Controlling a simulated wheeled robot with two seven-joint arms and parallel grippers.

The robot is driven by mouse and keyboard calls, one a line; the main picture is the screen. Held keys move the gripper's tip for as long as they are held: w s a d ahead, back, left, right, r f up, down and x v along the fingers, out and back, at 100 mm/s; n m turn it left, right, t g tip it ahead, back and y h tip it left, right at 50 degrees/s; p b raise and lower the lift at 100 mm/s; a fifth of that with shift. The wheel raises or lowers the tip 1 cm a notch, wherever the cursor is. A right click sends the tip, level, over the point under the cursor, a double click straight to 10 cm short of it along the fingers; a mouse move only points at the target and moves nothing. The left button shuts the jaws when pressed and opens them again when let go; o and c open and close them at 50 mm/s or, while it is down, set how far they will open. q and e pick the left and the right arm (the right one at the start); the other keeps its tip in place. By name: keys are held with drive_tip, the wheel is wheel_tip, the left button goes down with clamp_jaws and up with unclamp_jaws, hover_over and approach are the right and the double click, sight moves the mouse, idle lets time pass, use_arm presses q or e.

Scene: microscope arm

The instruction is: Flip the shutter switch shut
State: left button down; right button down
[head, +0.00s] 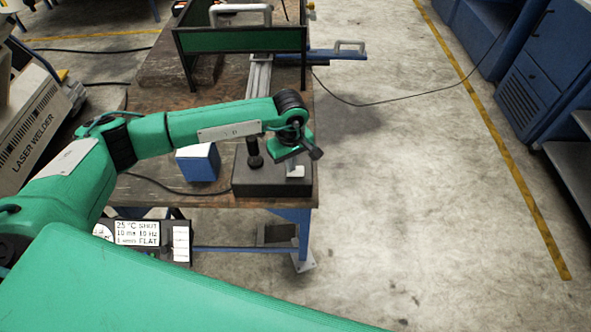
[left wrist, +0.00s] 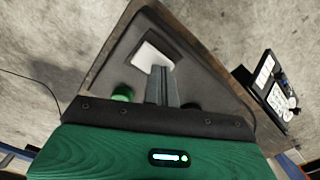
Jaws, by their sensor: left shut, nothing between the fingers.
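A dark box (head: 262,186) sits at the near right corner of the bench, with a black upright knob (head: 253,152) on top. A pale square plate (head: 295,171) lies on its right part; the plate also shows in the left wrist view (left wrist: 147,60). I cannot make out the shutter switch for certain. My left gripper (head: 292,161) is over the right end of the box; its fingers (left wrist: 162,72) are shut and empty, their tips at the plate's edge. Contact is unclear. My right gripper is out of view.
A blue and white box (head: 198,162) stands left of the dark box on the brown bench (head: 150,190). A green-panelled frame (head: 240,40) stands farther back. Cables cross the bench and floor. The floor to the right (head: 420,200) is clear.

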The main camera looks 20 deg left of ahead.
use_arm(q)
drive_tip(key=shift+s, duration=0.1)
drive_tip(key=shift+r+p, duration=0.95)
drive_tip(key=shift+r, duration=2.45)
